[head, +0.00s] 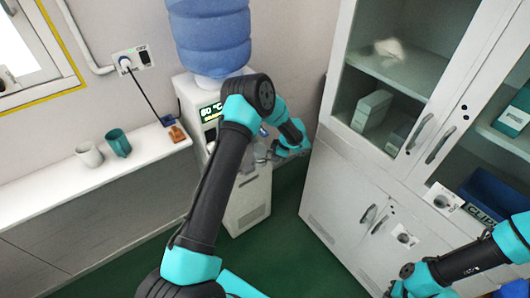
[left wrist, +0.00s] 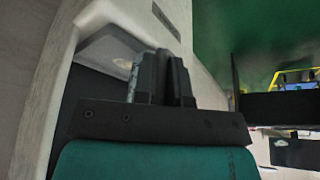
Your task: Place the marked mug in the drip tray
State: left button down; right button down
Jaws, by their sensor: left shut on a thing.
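My left gripper (head: 269,152) is at the front of the water dispenser (head: 255,190), by its dispensing recess. It is shut on a small greyish thing (head: 259,152), likely the marked mug; no mark on it shows. In the left wrist view the closed fingers (left wrist: 163,78) stand beside a thin pale speckled edge (left wrist: 132,82) of what they hold. Behind them is the grey recess (left wrist: 100,48) of the dispenser. The drip tray cannot be made out clearly, and whether the held thing touches it cannot be told.
A pale mug (head: 89,155) and a teal mug (head: 118,143) stand on the white counter (head: 60,190) at the left, with a small orange-brown thing (head: 178,133) near its end. A white cabinet (head: 345,190) stands close to the dispenser's right. Green floor lies between.

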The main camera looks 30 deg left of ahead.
pick_arm(q)
jog(key=w+a, duration=0.1)
jog(key=a, duration=0.1)
jog(key=w+a, duration=0.1)
jog(key=a, duration=0.3)
jog(key=shift+w+a, duration=0.2)
jog(key=shift+w, duration=0.2)
jog(key=shift+w+a, duration=0.15)
jog(key=shift+a, duration=0.15)
jog(key=shift+a+f, duration=0.15)
jog(key=shift+f, duration=1.6)
jog(key=shift+f, duration=0.1)
jog(key=c, duration=1.2)
grip_release()
jog(key=shift+o, duration=0.2)
jog(key=v, duration=1.2)
